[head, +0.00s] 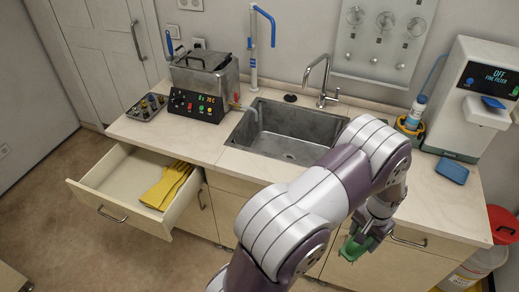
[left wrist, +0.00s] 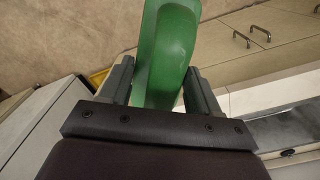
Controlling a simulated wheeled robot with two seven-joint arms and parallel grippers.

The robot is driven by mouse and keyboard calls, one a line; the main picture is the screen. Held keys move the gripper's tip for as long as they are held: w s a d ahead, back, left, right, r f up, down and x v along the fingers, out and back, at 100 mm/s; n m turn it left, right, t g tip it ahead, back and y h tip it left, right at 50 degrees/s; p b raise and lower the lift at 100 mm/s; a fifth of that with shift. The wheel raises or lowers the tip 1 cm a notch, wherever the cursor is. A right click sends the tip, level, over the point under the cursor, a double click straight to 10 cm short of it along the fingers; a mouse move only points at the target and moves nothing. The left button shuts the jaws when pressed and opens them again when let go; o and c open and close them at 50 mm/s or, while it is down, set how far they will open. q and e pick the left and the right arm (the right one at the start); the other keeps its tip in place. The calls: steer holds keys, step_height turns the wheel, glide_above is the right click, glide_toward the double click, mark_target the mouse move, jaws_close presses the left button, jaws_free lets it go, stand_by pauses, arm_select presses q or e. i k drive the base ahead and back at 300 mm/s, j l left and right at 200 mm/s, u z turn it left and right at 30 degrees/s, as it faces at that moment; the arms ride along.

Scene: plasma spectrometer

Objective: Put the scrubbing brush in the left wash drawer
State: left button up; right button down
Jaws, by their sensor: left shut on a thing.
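The green scrubbing brush (head: 354,249) is held low in front of the counter's right cabinet, and only part of it shows. My left gripper (head: 365,236) is shut on it. In the left wrist view a curved green part of the brush (left wrist: 166,50) sticks up between the fingers (left wrist: 160,88). The left wash drawer (head: 128,185) is pulled open at the left end of the counter, well left of the gripper. Yellow gloves (head: 165,186) lie in its right part; its left part is bare. My right gripper is not in view.
A sink (head: 288,130) with a tap is set in the counter (head: 430,195). A heated bath (head: 203,85) with a control panel stands behind the drawer. A white dispenser (head: 478,95) and a blue sponge (head: 452,172) are at right. A red-lidded container (head: 490,250) stands on the floor. My arm crosses the front.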

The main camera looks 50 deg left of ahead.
mark_target(132, 181)
steer(key=k+j, duration=0.3)
steer(key=j, duration=0.2)
steer(key=k+j, duration=0.3)
steer(key=j, duration=0.15)
steer(key=k+j, duration=0.3)
steer(key=j, duration=0.2)
steer(key=k+j, duration=0.3)
steer(key=j, duration=0.15)
steer(key=k+j, duration=0.3)
steer(key=j, duration=1.1)
steer(key=i+j, duration=0.1)
steer(key=j, duration=0.75)
steer(key=i+j, duration=0.2)
